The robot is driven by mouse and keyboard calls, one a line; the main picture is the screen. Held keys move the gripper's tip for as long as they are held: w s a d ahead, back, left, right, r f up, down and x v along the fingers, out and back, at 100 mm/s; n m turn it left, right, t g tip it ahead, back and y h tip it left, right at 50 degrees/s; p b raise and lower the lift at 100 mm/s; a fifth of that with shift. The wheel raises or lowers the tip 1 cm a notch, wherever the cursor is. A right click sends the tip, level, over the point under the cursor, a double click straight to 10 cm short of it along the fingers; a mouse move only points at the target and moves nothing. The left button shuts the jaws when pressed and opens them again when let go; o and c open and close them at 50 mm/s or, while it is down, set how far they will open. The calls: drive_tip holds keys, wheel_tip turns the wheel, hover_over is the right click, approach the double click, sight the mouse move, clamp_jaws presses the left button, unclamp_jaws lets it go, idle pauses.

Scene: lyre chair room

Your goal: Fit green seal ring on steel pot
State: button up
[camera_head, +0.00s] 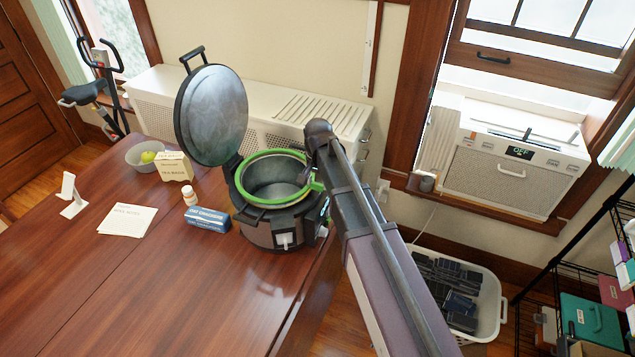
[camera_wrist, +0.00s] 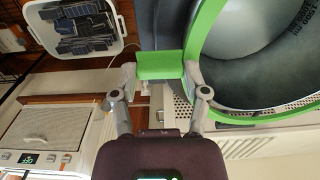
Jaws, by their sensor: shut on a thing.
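The green seal ring (camera_head: 248,157) is at the top of the steel pot (camera_head: 262,188), around its mouth. I cannot tell whether it is seated or just above the rim. The pot stands upright on the table near its right edge, with its round lid (camera_head: 212,112) raised at the back left. In the wrist view the ring's curve (camera_wrist: 206,30) runs around the pot's steel interior (camera_wrist: 255,50). My gripper (camera_wrist: 161,75) is shut on a green tab of the ring, at the pot's right side.
On the wooden table (camera_head: 150,260) are a blue box (camera_head: 207,219), a small bottle (camera_head: 190,195), a cream box (camera_head: 174,167), a bowl (camera_head: 148,155) and papers (camera_head: 128,219). A white basket (camera_head: 488,305) stands on the floor at right. The table's front left is clear.

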drive_tip(key=shift+f+b, duration=0.95)
idle(0.6)
drive_tip(key=o, duration=1.2)
drive_tip(key=shift+r, duration=0.2)
